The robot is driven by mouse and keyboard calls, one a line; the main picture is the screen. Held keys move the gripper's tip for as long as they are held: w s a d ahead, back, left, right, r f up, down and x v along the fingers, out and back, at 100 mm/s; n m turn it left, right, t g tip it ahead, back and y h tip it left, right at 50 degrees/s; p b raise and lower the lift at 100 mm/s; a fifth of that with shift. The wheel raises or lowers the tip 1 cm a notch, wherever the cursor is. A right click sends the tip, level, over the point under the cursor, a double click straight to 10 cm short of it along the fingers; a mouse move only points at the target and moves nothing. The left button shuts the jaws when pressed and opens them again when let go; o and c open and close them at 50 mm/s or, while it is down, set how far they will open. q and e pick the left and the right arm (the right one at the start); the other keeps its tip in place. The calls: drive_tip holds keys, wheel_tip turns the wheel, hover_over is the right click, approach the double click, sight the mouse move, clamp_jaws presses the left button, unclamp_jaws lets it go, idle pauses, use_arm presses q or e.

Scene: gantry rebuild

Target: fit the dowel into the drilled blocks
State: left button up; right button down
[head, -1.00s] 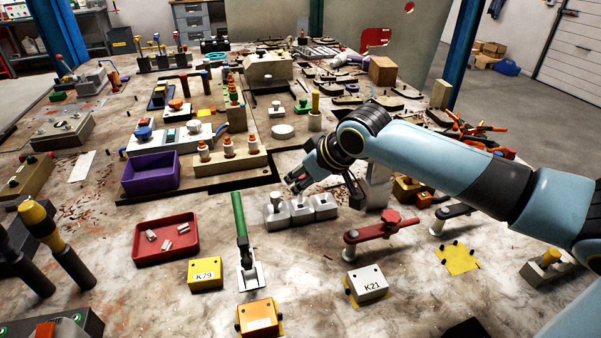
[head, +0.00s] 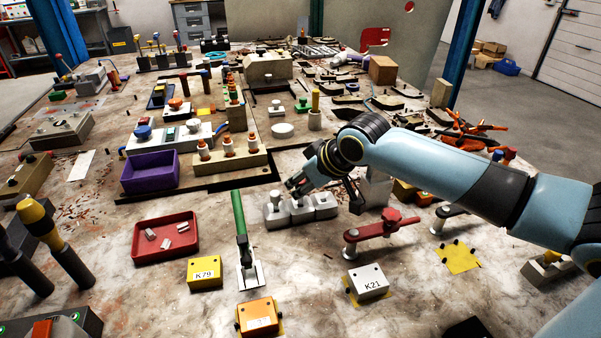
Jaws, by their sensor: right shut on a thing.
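Three pale grey blocks (head: 300,213) stand close in a row near the middle of the table, with a light round peg (head: 276,197) standing up from the left one. My right gripper (head: 292,187) comes in from the right, just above and behind these blocks. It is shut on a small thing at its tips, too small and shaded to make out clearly. Whether that thing touches the middle block, I cannot tell. The holes in the blocks do not show. My left gripper is not in view.
A red tray (head: 138,252) with several small grey pieces lies front left. A green upright handle (head: 240,220), a red-handled clamp (head: 385,228) and blocks marked K79 (head: 205,285) and K21 (head: 369,291) stand in front. A purple bin (head: 150,188) is at left. Bare tabletop lies between these.

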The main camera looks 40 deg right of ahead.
drive_tip(key=shift+f+b, duration=0.6)
drive_tip(key=shift+f, duration=0.4)
idle(0.9)
drive_tip(key=c, duration=1.2)
unclamp_jaws()
drive_tip(key=v, duration=1.2)
